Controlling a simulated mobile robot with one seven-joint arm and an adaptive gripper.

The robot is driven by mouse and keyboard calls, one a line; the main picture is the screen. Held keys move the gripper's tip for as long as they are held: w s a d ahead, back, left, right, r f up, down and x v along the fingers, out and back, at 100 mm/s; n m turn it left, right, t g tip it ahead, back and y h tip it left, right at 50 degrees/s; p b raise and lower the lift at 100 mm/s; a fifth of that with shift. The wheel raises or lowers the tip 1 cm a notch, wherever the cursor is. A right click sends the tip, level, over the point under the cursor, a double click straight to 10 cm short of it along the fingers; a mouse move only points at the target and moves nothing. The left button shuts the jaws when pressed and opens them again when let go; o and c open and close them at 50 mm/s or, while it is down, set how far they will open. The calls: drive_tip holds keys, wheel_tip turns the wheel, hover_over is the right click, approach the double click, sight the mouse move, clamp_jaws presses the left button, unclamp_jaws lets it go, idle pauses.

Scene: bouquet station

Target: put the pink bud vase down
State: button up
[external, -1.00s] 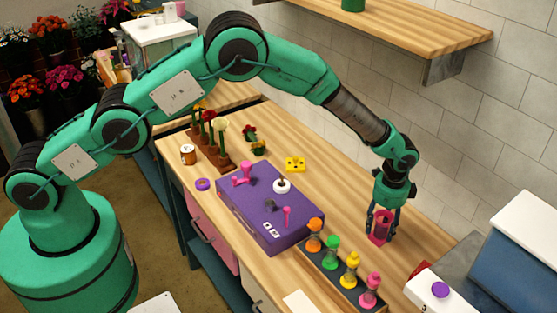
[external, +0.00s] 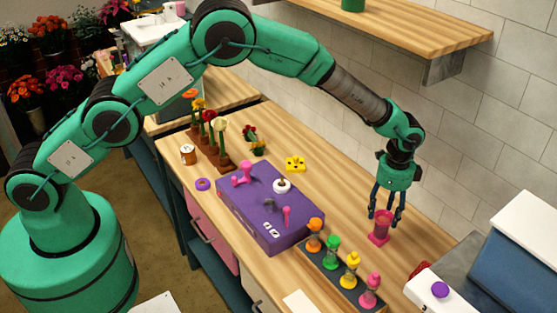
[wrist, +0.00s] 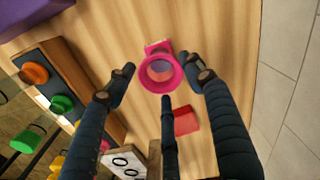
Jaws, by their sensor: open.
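The pink bud vase (external: 379,236) stands upright on the wooden worktop, to the right of the purple case. Its round pink rim (wrist: 146,82) and part of its square base show in the wrist view. My gripper (external: 386,214) is open just above the vase, with its fingers spread and the fingertips near the vase's top. In the wrist view the fingers of my gripper (wrist: 165,80) are apart around the rim, with visible gaps at the two sides.
A dark rack (external: 328,272) with orange, green, yellow and pink pieces stands left of the vase. The purple case (external: 250,222) lies behind it. A red block (wrist: 186,120) is near the vase. Bare worktop lies behind the vase, beside the tiled wall.

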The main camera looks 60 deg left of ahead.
drive_tip(key=shift+r, duration=2.9)
drive_tip(key=s+a+r+n+t+b, duration=0.1)
drive_tip(key=s+a+r+n+b, duration=0.15)
drive_tip(key=a+r, duration=0.4)
drive_tip(key=s+a+r+n+t+b, duration=0.1)
drive_tip(key=s+a+r+n+b, duration=0.2)
drive_tip(key=r, duration=0.6)
drive_tip(key=s+a+r+n+t+b, duration=0.1)
drive_tip(key=s+a+r+n+b, duration=0.1)
drive_tip(key=s+a+r, duration=1)
drive_tip(key=s+a+n+t+b, duration=0.1)
drive_tip(key=s+a, duration=0.4)
drive_tip(key=s, duration=0.4)
drive_tip(key=s+a+n+b, duration=0.2)
drive_tip(key=s+a, duration=0.4)
drive_tip(key=s, duration=0.3)
drive_tip(key=s+a+f+n+b, duration=0.1)
drive_tip(key=s+a+f, duration=0.1)
drive_tip(key=s, duration=0.6)
drive_tip(key=s+a+f+n+t, duration=0.1)
drive_tip(key=s+a+f, duration=0.1)
drive_tip(key=s, duration=0.5)
drive_tip(key=shift+s+a+f+t+b, duration=0.25)
drive_tip(key=shift+s+f+t+b, duration=0.1)
drive_tip(key=shift+f, duration=0.4)
